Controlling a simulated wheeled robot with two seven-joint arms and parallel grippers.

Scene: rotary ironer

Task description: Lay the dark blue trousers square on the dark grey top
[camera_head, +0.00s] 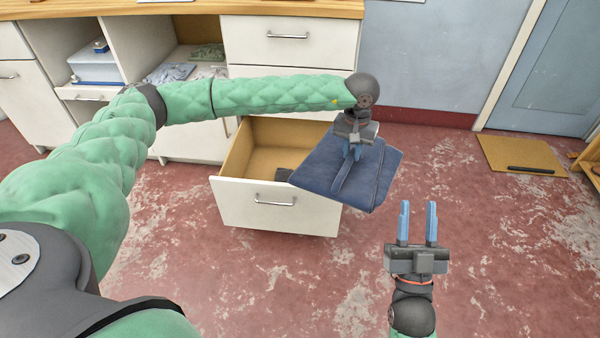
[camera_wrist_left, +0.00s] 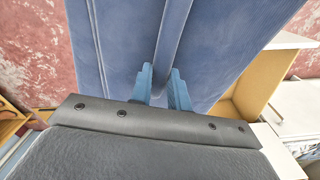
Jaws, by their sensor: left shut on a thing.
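The dark blue trousers (camera_head: 371,184) are folded into a flat rectangle and hang in the air beside the open drawer, tilted in the head view. My left gripper (camera_head: 352,158) is shut on a raised fold of the trousers; the left wrist view shows the trousers (camera_wrist_left: 220,50) filling the space beyond the blue fingertips (camera_wrist_left: 163,78). My right gripper (camera_head: 417,215) is open and empty, below and to the right of the trousers. I cannot make out a dark grey top in these frames.
An open drawer (camera_head: 262,205) stands out from the white cabinet (camera_head: 280,42), with a small dark item inside. Open shelves at the left hold a lidded box (camera_head: 95,67) and folded cloths. A tan mat (camera_head: 530,154) lies at the right. The red floor in front is clear.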

